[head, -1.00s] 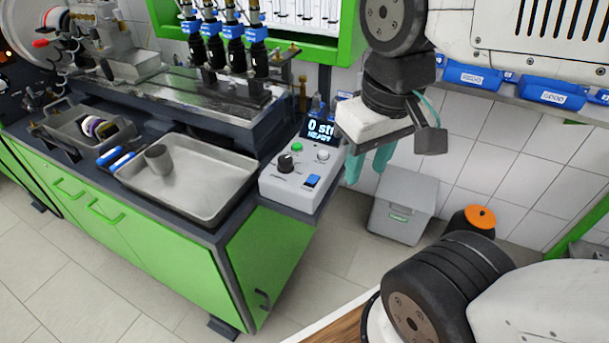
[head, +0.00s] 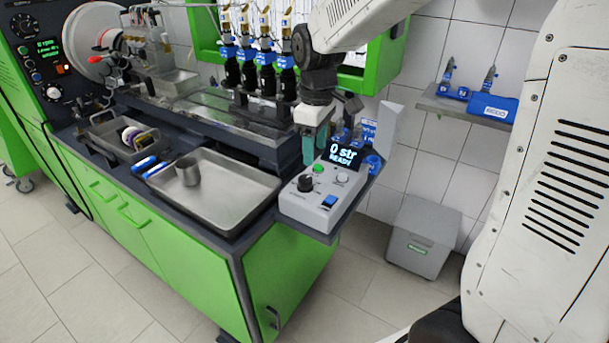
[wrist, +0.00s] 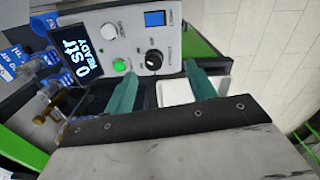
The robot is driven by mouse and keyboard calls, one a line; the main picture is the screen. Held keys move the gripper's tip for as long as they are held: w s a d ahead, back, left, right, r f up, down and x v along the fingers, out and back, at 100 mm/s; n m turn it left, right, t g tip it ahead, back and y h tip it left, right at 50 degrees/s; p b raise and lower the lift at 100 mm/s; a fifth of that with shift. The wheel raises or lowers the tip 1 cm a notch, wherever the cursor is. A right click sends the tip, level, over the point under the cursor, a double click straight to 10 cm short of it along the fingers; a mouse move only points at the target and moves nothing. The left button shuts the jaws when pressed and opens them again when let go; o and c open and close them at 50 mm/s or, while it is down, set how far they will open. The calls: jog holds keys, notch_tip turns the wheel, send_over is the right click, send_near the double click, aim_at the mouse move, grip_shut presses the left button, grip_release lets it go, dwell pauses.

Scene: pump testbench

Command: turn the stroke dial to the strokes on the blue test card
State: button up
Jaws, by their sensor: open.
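The grey control box (head: 318,207) stands on the bench's right corner. Its black stroke dial (head: 305,183) is on the top panel, and shows in the wrist view (wrist: 153,59). The display (head: 342,158) reads "0 str READY". A blue card with white writing (head: 368,131) stands behind the box; its edge shows at left in the wrist view (wrist: 9,66), its full text not readable. My gripper (head: 315,147) is open and empty, pointing down above the back left of the box in the head view. In the wrist view, the dial appears just beyond the teal fingertips (wrist: 160,70), between them.
On the box are a green button (head: 318,169), a white knob (head: 342,179) and a blue switch (head: 328,201). A metal tray (head: 235,205) with a grey cup (head: 188,170) lies to the left. Black injectors (head: 258,75) stand behind. A grey bin (head: 422,235) is on the floor.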

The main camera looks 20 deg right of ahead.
aim_at(305, 178)
jog(key=shift+n, duration=0.7)
jog(key=w+f, duration=0.3)
jog(key=w, duration=0.1)
jog(key=shift+a+f, duration=0.15)
jog(key=shift+a, duration=0.15)
notch_tip(305, 178, down, 8)
jog(key=shift+r, duration=0.1)
jog(key=shift+c, duration=0.4)
jog(key=c, duration=0.9)
jog(key=shift+a, duration=0.15)
